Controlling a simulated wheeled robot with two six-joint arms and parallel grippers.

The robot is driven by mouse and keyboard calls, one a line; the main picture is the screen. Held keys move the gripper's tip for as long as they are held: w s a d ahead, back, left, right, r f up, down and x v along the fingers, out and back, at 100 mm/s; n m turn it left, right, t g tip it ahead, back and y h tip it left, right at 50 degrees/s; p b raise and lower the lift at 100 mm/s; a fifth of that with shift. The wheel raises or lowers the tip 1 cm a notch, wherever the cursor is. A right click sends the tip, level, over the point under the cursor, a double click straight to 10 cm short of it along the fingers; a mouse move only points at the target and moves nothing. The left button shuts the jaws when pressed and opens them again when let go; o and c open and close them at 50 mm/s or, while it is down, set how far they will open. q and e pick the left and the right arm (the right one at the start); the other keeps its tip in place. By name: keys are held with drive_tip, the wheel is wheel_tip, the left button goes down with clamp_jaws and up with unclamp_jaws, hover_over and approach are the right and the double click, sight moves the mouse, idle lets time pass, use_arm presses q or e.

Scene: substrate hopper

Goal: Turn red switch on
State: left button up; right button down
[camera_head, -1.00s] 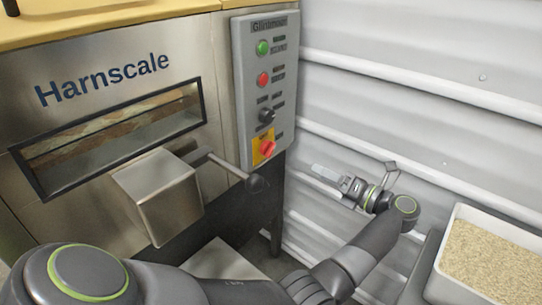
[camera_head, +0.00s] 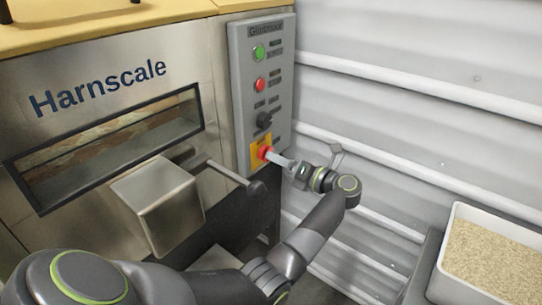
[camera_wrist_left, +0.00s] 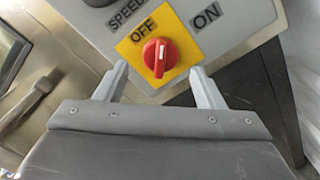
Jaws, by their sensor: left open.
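The red switch (camera_head: 265,152) is a round rotary knob on a yellow plate (camera_head: 256,143) at the bottom of the grey control panel. In the left wrist view the red switch (camera_wrist_left: 160,54) has a white mark pointing nearly straight up, leaning toward the OFF label (camera_wrist_left: 144,29); the ON label (camera_wrist_left: 207,17) is to its right. My left gripper (camera_head: 274,156) is at the switch. In the wrist view its fingers (camera_wrist_left: 158,80) are spread, one on each side below the knob, with a gap to it. My right gripper is not in view.
The panel (camera_head: 261,90) also carries a green button (camera_head: 259,53), a red button (camera_head: 260,85) and a black knob (camera_head: 264,120). A metal box with a lever (camera_head: 230,175) juts out left of the gripper. A tray of grain (camera_head: 447,262) stands at right.

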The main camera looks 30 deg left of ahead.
use_arm(q)
drive_tip(key=shift+w+a, duration=0.15)
drive_tip(key=shift+a, duration=1.75)
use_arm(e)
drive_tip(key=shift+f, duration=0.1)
use_arm(q)
drive_tip(key=c, duration=1)
drive_tip(key=shift+o, duration=0.2)
